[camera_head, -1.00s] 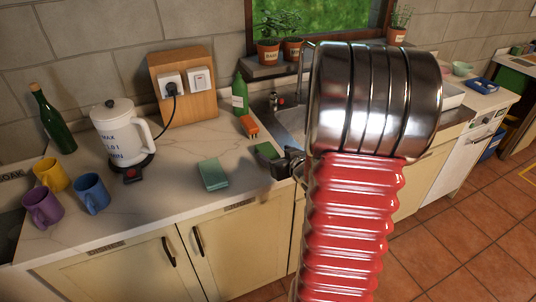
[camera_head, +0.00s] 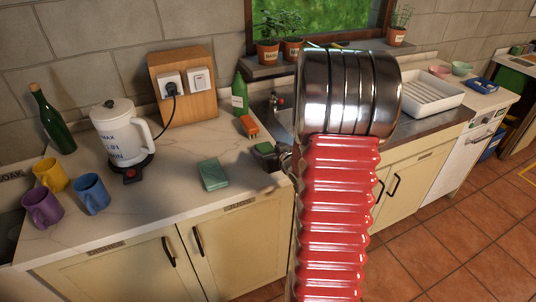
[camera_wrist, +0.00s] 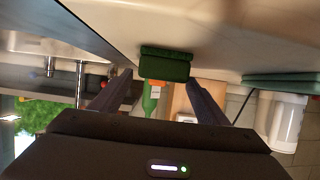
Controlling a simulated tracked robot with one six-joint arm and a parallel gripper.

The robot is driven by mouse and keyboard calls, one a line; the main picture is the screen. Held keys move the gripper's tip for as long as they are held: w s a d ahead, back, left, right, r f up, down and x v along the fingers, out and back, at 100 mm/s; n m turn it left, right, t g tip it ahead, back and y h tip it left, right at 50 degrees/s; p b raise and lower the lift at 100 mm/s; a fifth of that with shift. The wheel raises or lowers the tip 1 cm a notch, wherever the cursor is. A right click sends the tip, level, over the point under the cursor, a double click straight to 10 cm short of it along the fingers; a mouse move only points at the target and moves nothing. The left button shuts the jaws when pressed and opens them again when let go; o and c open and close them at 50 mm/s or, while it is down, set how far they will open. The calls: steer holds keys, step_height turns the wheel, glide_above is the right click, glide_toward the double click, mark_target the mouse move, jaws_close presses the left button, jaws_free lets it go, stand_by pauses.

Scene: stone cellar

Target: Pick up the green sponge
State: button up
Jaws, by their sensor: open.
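The green sponge (camera_head: 264,149) is a small dark green block on the counter near the sink's left edge. In the wrist view the sponge (camera_wrist: 165,65) lies ahead, in line with the gap between my fingers. My gripper (camera_wrist: 160,82) is open with nothing held. In the head view only a dark part of my gripper (camera_head: 284,158) shows beside the sponge's right side; the rest is behind my arm. I cannot tell whether a finger touches the sponge.
A folded teal cloth (camera_head: 213,174) lies left of the sponge. An orange brush (camera_head: 249,126) and a green bottle (camera_head: 240,97) stand behind it. The sink (camera_head: 284,117) is at the right. A kettle (camera_head: 121,133) and several mugs (camera_head: 91,193) are further left.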

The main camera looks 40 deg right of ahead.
steer(key=shift+x, duration=1.35)
steer(key=c, duration=1.1)
